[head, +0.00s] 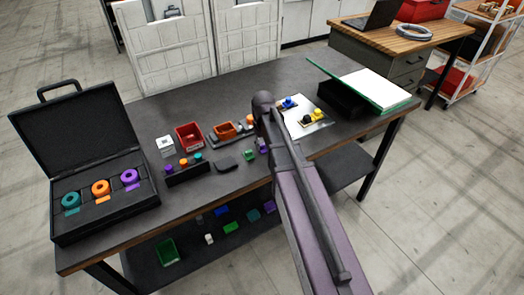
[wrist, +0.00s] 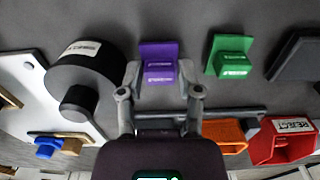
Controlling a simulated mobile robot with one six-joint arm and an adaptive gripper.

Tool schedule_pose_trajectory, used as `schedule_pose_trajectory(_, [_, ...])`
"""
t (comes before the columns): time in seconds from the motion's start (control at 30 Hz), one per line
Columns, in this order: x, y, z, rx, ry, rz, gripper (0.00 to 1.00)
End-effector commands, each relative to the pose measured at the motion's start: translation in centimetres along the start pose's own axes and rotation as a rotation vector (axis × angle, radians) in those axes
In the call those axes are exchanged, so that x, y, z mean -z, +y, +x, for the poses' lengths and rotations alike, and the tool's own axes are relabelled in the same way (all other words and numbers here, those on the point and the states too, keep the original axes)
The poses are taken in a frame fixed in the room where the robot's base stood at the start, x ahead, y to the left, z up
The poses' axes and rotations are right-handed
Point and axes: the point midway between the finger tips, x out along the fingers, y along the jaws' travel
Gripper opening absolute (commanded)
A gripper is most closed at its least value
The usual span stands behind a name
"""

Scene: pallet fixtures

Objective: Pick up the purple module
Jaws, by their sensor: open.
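The purple module (wrist: 160,64) is a small block with a raised back plate and a pale label, near the top middle of the wrist view. My gripper (wrist: 160,80) is open, with one fingertip to the left and one to the right of the purple module. Nothing is held between the fingers. I cannot tell whether the fingertips touch the module or how far above the table they are. In the head view my arm covers the gripper and most of this spot.
A green module (wrist: 231,58) stands just right of the purple one. A black cylinder (wrist: 82,70) is close on the left. An orange tray (wrist: 228,134) and a red reject bin (wrist: 278,145) are nearby. An open black case (head: 105,212) stands at the table's left end.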

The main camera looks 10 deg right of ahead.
Motion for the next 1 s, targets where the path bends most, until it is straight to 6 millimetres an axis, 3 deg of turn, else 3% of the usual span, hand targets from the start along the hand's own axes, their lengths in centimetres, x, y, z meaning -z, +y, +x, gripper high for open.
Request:
schedule_pose_trajectory(0.53, [0.0, 0.01, -0.02, 0.0, 0.0, 0.0, 0.46])
schedule_pose_trajectory(0.7, [0.0, 0.01, -0.02, 0.0, 0.0, 0.0, 0.0])
schedule_pose_trajectory(1.0, [-0.01, 0.0, -0.05, 0.0, 0.0, 0.0, 0.0])
